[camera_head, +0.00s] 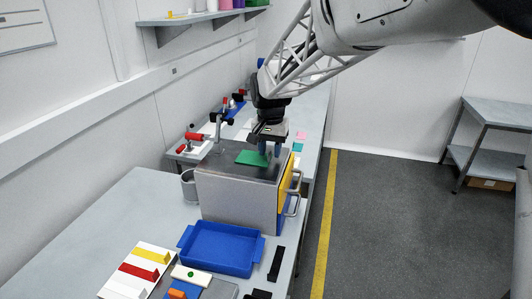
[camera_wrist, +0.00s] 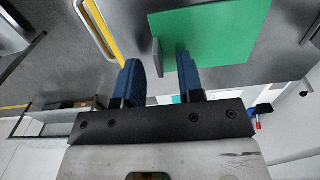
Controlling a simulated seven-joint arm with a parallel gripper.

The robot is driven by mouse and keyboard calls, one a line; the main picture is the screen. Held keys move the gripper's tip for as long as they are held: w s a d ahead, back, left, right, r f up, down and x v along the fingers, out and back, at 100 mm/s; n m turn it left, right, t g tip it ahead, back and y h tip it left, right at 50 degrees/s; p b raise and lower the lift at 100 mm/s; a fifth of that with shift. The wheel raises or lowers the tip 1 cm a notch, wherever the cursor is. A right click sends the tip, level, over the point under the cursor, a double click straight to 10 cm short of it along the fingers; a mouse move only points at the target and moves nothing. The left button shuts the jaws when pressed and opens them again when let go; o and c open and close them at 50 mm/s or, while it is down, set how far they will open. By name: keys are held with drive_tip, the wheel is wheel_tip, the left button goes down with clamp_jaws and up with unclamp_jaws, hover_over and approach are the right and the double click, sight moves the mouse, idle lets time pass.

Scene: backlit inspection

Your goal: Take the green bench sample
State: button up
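The green bench sample (camera_head: 249,158) is a flat green plate lying on top of a grey box (camera_head: 237,193) on the bench. In the wrist view the green plate (camera_wrist: 222,32) fills the upper right, with a small upright tab (camera_wrist: 157,57) at its left edge. My gripper (camera_head: 269,149) is over the plate's right end, pointing down. In the wrist view its two blue fingers (camera_wrist: 159,68) are apart, one on each side of the tab in the picture. I see gaps between tab and fingers; I cannot tell how deep the tab sits between them.
The box has handles (camera_head: 294,202) on its right side. A blue tray (camera_head: 222,250) stands in front of it, with coloured samples (camera_head: 140,272) at the lower left. Red-handled clamps (camera_head: 195,136) stand behind the box. A shelf (camera_head: 200,22) hangs at the upper left.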

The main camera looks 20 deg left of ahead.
drive_tip(key=shift+f, duration=0.5)
clamp_jaws()
